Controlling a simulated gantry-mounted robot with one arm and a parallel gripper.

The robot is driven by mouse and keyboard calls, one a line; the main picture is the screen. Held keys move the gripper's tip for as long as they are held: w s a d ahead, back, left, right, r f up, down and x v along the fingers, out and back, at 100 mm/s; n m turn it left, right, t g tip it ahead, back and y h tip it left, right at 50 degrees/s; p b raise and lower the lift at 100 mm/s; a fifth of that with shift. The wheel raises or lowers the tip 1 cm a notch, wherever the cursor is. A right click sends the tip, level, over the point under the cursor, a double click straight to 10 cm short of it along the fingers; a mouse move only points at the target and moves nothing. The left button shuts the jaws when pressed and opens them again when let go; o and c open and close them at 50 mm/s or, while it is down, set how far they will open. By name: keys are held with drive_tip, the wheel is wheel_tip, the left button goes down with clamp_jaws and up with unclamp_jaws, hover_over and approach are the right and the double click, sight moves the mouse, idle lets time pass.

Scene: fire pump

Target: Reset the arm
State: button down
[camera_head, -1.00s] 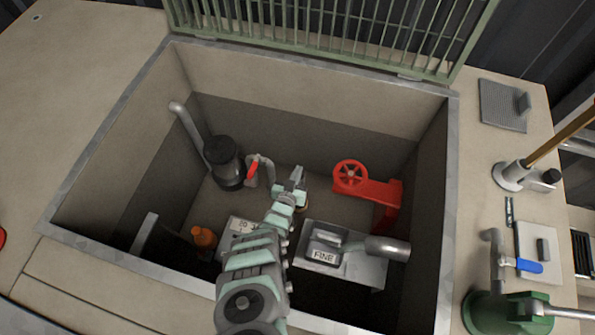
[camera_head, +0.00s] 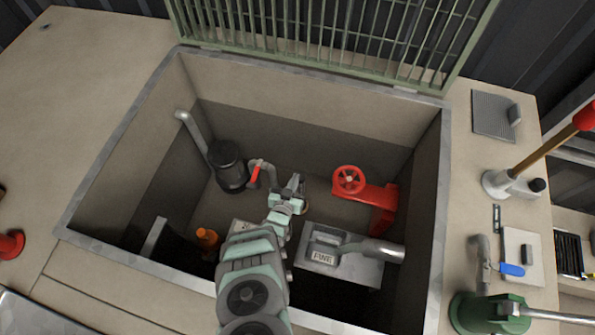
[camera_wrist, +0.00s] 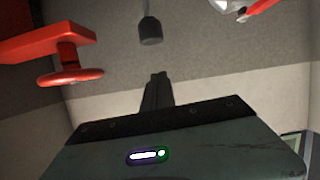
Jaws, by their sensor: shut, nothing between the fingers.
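My gripper (camera_head: 296,184) is inside the open pit, at the end of my arm that reaches in from the bottom of the head view. Its fingers are together and empty. In the wrist view my gripper (camera_wrist: 157,78) shows as dark closed fingers in front of the pale pit wall, touching nothing. In the head view a red handwheel (camera_head: 348,180) on a red bracket stands to its right. A pipe with a red lever (camera_head: 256,173) is to its left. My arm hides part of the pit floor.
A black pump (camera_head: 228,165) stands left in the pit. A grey box labelled FINE (camera_head: 322,258) is right of my arm, an orange fitting (camera_head: 207,238) left. The pit's metal rim (camera_head: 445,150) surrounds my arm. A green grate (camera_head: 330,35) stands open behind.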

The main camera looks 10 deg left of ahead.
drive_tip(key=p+v, duration=0.2)
drive_tip(key=v, duration=0.4)
drive_tip(key=shift+r, duration=0.1)
drive_tip(key=shift+w, duration=0.1)
